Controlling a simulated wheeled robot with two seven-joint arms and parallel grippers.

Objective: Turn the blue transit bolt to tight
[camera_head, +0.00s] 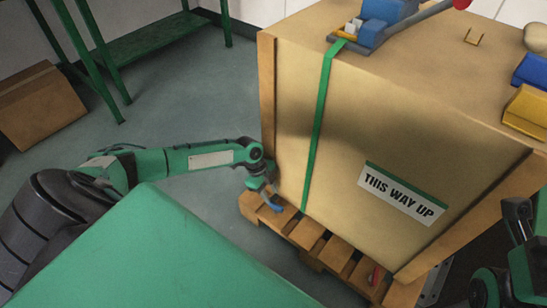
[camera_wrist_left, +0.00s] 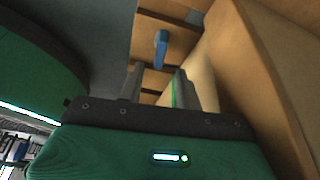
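The blue transit bolt (camera_head: 276,207) is low on the wooden pallet (camera_head: 306,233), near its left end beside the crate. In the left wrist view its blue handle (camera_wrist_left: 161,48) shows lengthwise, just beyond my fingertips and roughly in line with the gap between them. My left gripper (camera_head: 266,189) is just above the bolt in the head view. In the left wrist view the fingers (camera_wrist_left: 156,76) are apart with nothing between them. No contact with the bolt shows. Part of my right arm shows at the right edge, but I cannot make out its gripper.
The large crate (camera_head: 400,140) marked THIS WAY UP stands close beside my left gripper, with a green strap (camera_head: 318,130) down its front. A red bolt (camera_head: 374,275) is on the pallet further right. A cardboard box (camera_head: 40,105) and green bench (camera_head: 165,40) stand behind left.

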